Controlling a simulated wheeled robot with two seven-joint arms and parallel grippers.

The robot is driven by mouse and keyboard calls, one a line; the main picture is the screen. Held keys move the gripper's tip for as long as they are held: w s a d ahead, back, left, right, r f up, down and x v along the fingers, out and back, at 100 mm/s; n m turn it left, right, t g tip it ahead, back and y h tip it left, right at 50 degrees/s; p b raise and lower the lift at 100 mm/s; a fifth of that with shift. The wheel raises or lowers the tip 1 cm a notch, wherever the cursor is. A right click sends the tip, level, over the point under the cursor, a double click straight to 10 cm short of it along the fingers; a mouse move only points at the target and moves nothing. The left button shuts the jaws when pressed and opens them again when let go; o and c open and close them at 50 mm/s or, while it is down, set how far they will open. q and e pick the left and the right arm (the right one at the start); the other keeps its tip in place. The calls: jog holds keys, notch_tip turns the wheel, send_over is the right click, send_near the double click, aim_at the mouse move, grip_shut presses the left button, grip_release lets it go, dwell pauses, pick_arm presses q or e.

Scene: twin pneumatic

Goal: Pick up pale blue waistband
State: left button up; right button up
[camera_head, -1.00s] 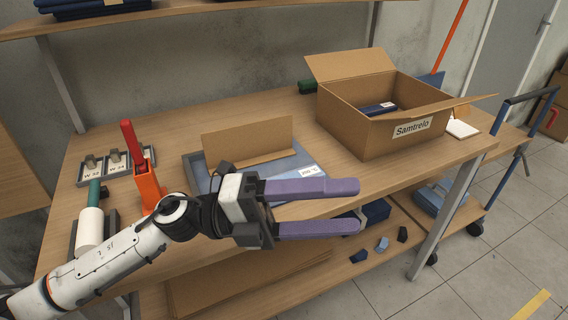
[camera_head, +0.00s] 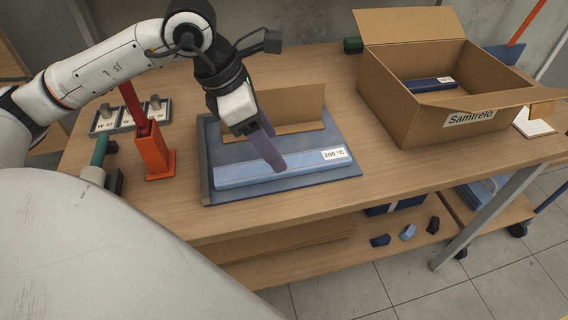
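The pale blue waistband (camera_head: 235,176) is a long, narrow light blue bar. It lies along the front part of a blue-grey tray (camera_head: 340,171) on the table, with a white "200 °C" label at its right end. My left gripper (camera_head: 276,162) comes down from above with purple fingers, their tips at the middle of the waistband. One finger mostly hides the other, so I cannot tell the gap or whether they touch the waistband. My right gripper is not in view.
A folded cardboard piece (camera_head: 290,108) stands at the tray's back. An open carton (camera_head: 400,110) marked "Samtrelo" holds a dark blue bar (camera_head: 430,84) at right. An orange-red stand (camera_head: 155,155) and a weights tray (camera_head: 128,118) are at left. Small blue pieces lie on the lower shelf.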

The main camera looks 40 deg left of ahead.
pick_arm(q)
jog(key=x, duration=0.5)
jog(key=shift+f, duration=0.1)
jog(key=c, duration=1.2)
